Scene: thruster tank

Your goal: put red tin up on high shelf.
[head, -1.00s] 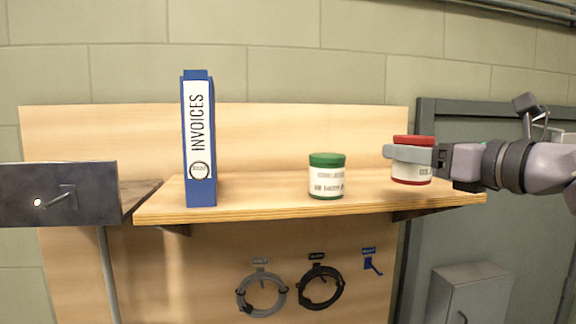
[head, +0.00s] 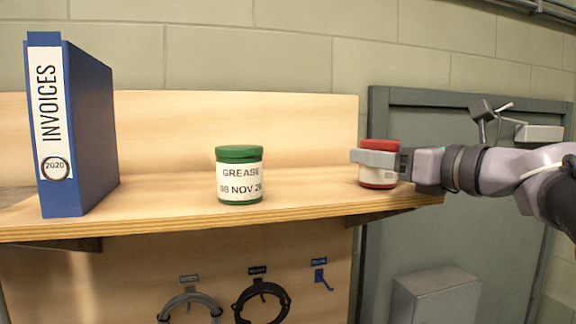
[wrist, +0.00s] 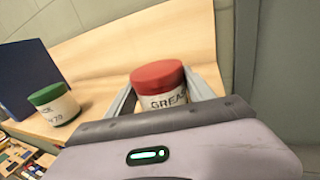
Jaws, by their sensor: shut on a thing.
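The red tin (head: 379,178) has a red lid and a white label. It is at the right end of the high wooden shelf (head: 310,198) in the head view. My gripper (head: 374,158) comes in from the right and is shut on the tin, with a finger across its upper side. In the wrist view the red tin (wrist: 160,84) sits upright between the two fingers, and its label partly reads "GREA". Its base looks at or just above the shelf surface; I cannot tell whether it touches.
A green-lidded grease tin (head: 240,178) stands mid-shelf, left of the red tin. A blue invoices binder (head: 88,130) stands at the left. Hanging cable coils (head: 262,302) and a blue hook (head: 321,275) are below. The shelf between the two tins is clear.

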